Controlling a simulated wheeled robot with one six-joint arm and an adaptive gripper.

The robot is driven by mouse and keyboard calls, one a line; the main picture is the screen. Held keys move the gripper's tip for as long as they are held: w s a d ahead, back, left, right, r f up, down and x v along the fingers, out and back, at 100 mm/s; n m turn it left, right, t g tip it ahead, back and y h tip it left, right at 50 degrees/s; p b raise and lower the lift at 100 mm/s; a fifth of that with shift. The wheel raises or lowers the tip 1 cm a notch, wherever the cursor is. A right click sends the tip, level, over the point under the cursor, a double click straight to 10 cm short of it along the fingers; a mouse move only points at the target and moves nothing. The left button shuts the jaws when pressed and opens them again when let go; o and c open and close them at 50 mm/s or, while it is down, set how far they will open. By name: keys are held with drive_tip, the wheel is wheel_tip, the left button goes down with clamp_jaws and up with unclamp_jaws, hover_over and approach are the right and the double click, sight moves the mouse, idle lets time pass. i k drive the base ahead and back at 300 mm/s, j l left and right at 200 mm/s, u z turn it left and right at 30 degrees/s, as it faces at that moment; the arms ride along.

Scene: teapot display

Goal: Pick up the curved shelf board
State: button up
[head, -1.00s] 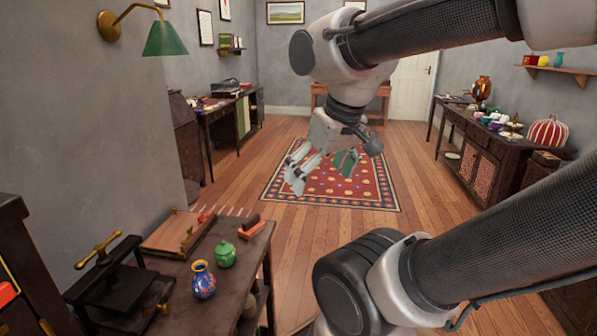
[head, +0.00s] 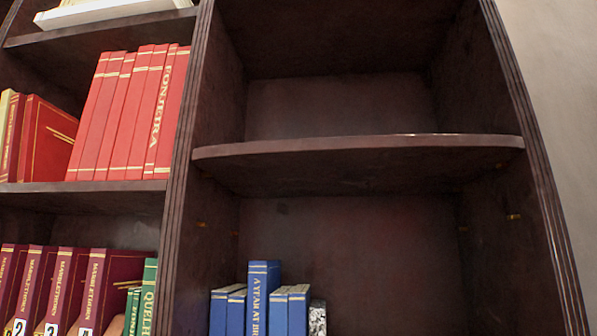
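The curved shelf board (head: 360,150) is a dark brown board with a bowed front edge. It spans the right-hand bay of a dark bookcase in the head view, between the two upright sides. Nothing stands on it. Its right front end reaches the right upright, and its left end reaches the left upright. My gripper is not in the head view now.
Blue books (head: 262,300) stand in the compartment below the board. Small brass-coloured pegs (head: 514,217) show on the inner sides below it. Red books (head: 130,110) fill the left bay, with maroon books (head: 70,290) and a green book (head: 148,295) lower down.

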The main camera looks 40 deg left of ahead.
sight(394, 164)
drive_tip(key=u, duration=1.4)
drive_tip(key=k+l+u, duration=0.1)
drive_tip(key=k+l, duration=0.15)
drive_tip(key=k, duration=0.25)
drive_tip(key=k+l, duration=0.25)
drive_tip(key=k, duration=0.25)
drive_tip(key=k+l+u, duration=0.15)
drive_tip(key=k, duration=0.35)
drive_tip(key=i+j, duration=0.15)
drive_tip(key=i, duration=0.3)
